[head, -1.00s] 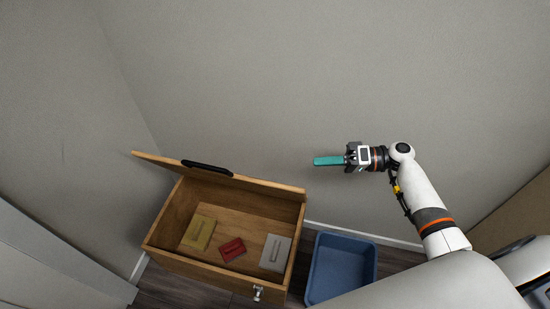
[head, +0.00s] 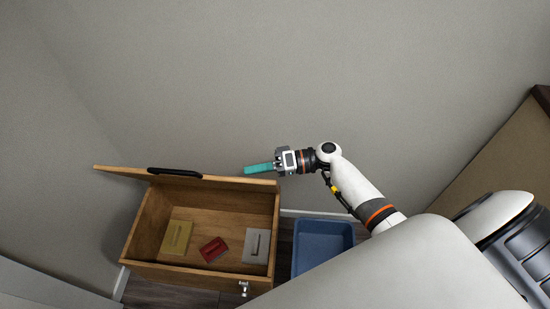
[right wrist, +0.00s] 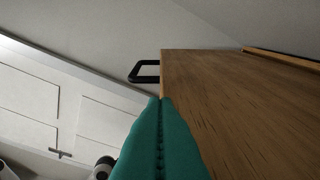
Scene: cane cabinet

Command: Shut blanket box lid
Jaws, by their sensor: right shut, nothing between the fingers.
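The wooden blanket box (head: 180,275) stands open at the lower left of the head view. Its lid (head: 228,182) stands raised along the back edge, with a black handle (head: 175,172) on its upper edge. My right gripper (head: 248,169), with teal fingers, is shut and empty near the lid's right end. In the right wrist view the teal fingers (right wrist: 160,120) are close beside the lid's broad wooden face (right wrist: 235,100), and the handle (right wrist: 145,71) is beyond them. I cannot tell whether they touch the lid. My left gripper is not in view.
In the box lie a yellow block (head: 176,238), a red block (head: 213,250) and a grey block (head: 256,246). A blue bin (head: 322,245) stands right of the box. A grey wall (head: 350,90) rises behind. A metal latch (head: 243,288) is on the box front.

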